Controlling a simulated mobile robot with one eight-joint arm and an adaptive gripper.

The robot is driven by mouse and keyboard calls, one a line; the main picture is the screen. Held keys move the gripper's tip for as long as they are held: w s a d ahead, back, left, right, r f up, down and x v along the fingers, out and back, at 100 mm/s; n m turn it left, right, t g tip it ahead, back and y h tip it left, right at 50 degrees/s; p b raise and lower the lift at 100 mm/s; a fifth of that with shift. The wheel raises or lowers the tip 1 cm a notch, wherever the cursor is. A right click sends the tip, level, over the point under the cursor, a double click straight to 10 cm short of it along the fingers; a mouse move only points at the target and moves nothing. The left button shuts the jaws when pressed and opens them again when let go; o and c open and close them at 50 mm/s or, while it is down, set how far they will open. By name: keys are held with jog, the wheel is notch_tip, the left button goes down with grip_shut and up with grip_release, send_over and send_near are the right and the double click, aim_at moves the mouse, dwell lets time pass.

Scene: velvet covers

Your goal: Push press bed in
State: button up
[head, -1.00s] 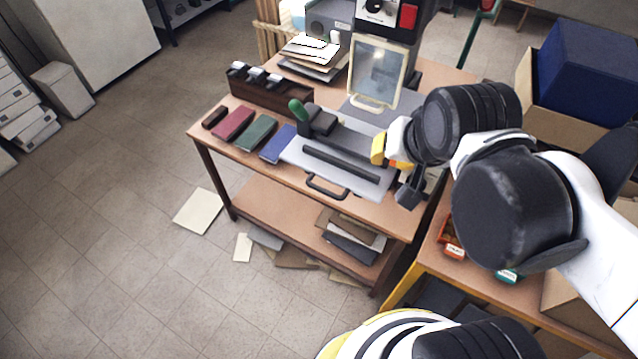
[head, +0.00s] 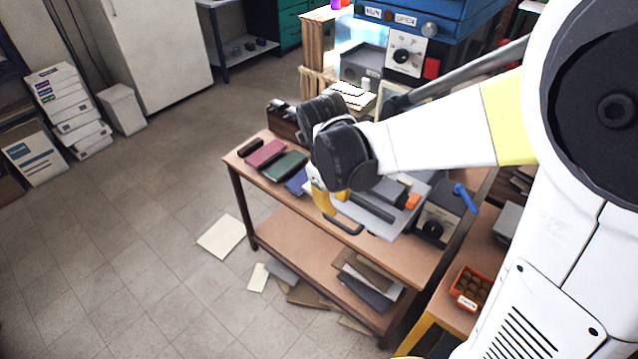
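My gripper (head: 324,206), with yellow and orange parts, is at the front left of the bed, very close to the handle. I cannot tell whether it touches. My wrist and arm hide much of the bed, and the finger opening does not show. The blue press (head: 400,15) stands behind, with a dial panel (head: 404,52).
A maroon cover (head: 266,153), a green cover (head: 284,166) and a partly hidden blue cover (head: 297,181) lie left of the bed. An orange bin (head: 470,287) is on the right-hand table. Boards lie on the lower shelf. The floor at left is mostly open.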

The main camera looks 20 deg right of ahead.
aim_at(339, 223)
jog(key=f+b, duration=0.1)
jog(key=f, duration=0.2)
jog(key=d+f+b, duration=0.1)
jog(key=f, duration=0.2)
jog(key=w+f+b, duration=0.1)
jog(key=f, duration=0.2)
jog(key=shift+d+f+b, duration=0.1)
jog(key=shift+d+b, duration=0.15)
jog(key=shift+b, duration=0.05)
grip_shut()
